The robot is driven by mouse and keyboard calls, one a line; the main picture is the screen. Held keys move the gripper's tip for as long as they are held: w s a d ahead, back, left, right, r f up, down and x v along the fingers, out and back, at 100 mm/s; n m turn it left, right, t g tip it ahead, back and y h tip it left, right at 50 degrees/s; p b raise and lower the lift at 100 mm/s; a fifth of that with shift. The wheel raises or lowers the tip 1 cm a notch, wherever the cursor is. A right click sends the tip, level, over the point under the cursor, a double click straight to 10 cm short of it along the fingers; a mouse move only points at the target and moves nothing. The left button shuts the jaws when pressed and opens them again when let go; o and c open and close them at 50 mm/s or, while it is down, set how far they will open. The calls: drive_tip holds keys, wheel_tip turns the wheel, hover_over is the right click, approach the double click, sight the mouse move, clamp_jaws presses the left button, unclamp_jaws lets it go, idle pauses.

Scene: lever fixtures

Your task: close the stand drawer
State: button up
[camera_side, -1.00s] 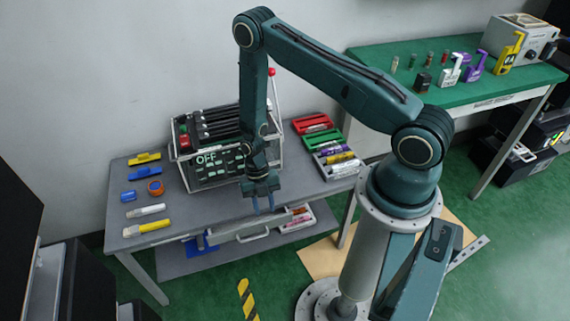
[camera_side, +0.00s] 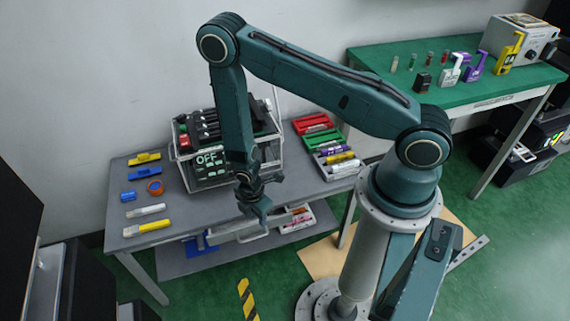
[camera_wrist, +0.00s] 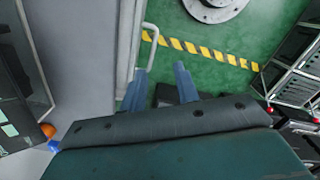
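The stand drawer (camera_side: 222,237) is a pale grey front under the front edge of the grey table, with a bar handle (camera_side: 252,238). How far it stands out is hard to tell, since my gripper and wrist cover part of it. My gripper (camera_side: 262,221) points down just in front of the drawer, near the handle. In the wrist view, its two blue-grey fingers (camera_wrist: 160,70) are spread apart with nothing visible between them. The handle (camera_wrist: 153,34) shows just beyond the left finger, against the drawer's pale edge; whether they touch cannot be told.
The grey table (camera_side: 200,213) carries a black control box marked OFF (camera_side: 208,158), red and green trays (camera_side: 318,137), and markers. A lower shelf (camera_side: 190,266) lies beneath. A green workbench (camera_side: 440,92) stands at right. Green floor with a striped strip (camera_wrist: 215,55) lies in front.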

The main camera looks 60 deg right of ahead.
drive_tip(key=m, duration=0.1)
drive_tip(key=a+r+m+t, duration=0.1)
drive_tip(key=m, duration=0.1)
drive_tip(key=a+m+h, duration=0.1)
drive_tip(key=m, duration=0.1)
drive_tip(key=shift+w+a+r+t, duration=0.15)
drive_tip(key=shift+r+t, duration=0.1)
drive_tip(key=shift+t, duration=0.15)
drive_tip(key=shift+f, duration=0.1)
drive_tip(key=shift+w+d+f, duration=0.3)
drive_tip(key=shift+f, duration=1.95)
drive_tip(key=shift+w+d+f, duration=0.25)
drive_tip(key=shift+d+f, duration=0.05)
drive_tip(key=shift+f, duration=1.9)
drive_tip(key=shift+w+d+f, duration=0.3)
drive_tip(key=shift+f, duration=1.95)
drive_tip(key=shift+c, duration=0.4)
clamp_jaws()
